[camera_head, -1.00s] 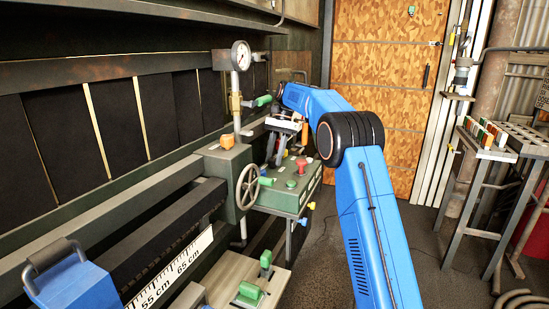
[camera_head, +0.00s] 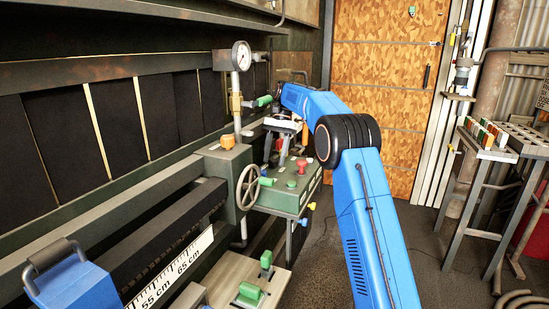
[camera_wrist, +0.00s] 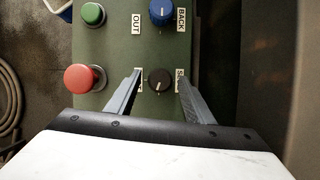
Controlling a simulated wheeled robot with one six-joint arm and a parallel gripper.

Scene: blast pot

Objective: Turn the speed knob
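The speed knob is likely the small black knob (camera_wrist: 159,79) with a pale pointer line, on the green control panel (camera_wrist: 140,45). A label starting with "S" is beside it, partly hidden by a finger. My gripper (camera_wrist: 160,77) is open, with one finger on each side of the black knob. Gaps show between the knob and both fingers, and nothing is held. In the head view my gripper (camera_head: 275,155) points down over the panel's back part, and the knob cannot be made out there.
A red mushroom button (camera_wrist: 80,78) and a green button (camera_wrist: 92,14) sit left of the knob. A blue knob (camera_wrist: 162,12) labelled "BACK" is above it in the wrist view. A handwheel (camera_head: 248,187) and an upright pipe with a gauge (camera_head: 241,55) stand nearby.

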